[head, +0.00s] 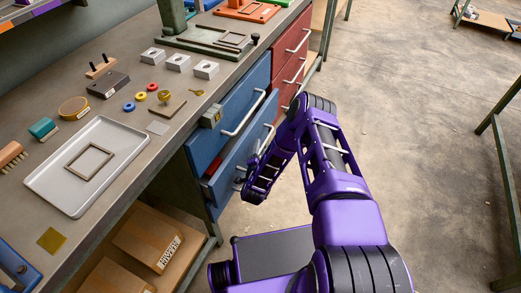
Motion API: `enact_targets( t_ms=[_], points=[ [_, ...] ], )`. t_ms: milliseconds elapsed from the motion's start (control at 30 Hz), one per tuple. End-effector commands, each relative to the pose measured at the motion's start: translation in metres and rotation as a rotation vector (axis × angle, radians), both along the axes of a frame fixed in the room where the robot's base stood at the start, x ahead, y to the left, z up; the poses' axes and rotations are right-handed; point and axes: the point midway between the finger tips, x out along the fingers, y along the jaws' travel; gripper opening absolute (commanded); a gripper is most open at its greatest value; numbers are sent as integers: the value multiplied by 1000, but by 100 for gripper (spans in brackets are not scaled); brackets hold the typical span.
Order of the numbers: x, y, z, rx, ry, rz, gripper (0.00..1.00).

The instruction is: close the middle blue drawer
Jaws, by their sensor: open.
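The middle blue drawer (235,158) is pulled out from the workbench's blue drawer stack, with a strip of its inside showing. Something red (213,167) lies inside it. Its light bar handle (268,138) is partly hidden behind my purple arm. The blue drawer above it (232,112) looks shut. My gripper (240,183) is open, low at the near end of the middle drawer's front. It is small and dark here, and I cannot tell whether it touches the drawer or its handle.
The workbench (120,55) holds a grey tray (48,184), metal blocks, coloured rings and a brush. Red drawers (290,55) stand beyond the blue ones. Cardboard boxes (145,235) sit on a low shelf under the bench. Concrete floor (410,100) is clear at right.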

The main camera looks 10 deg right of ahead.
Motion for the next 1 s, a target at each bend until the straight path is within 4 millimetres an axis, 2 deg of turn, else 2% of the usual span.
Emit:
enact_targets(
  t_ms=[67,300,333,1000],
  points=[
    [0,0,0,0,0,0,45],
    [0,0,0,0,0,0,2],
    [0,0,0,0,0,0,0],
    [0,0,0,0,-1,1,0]
  ],
)
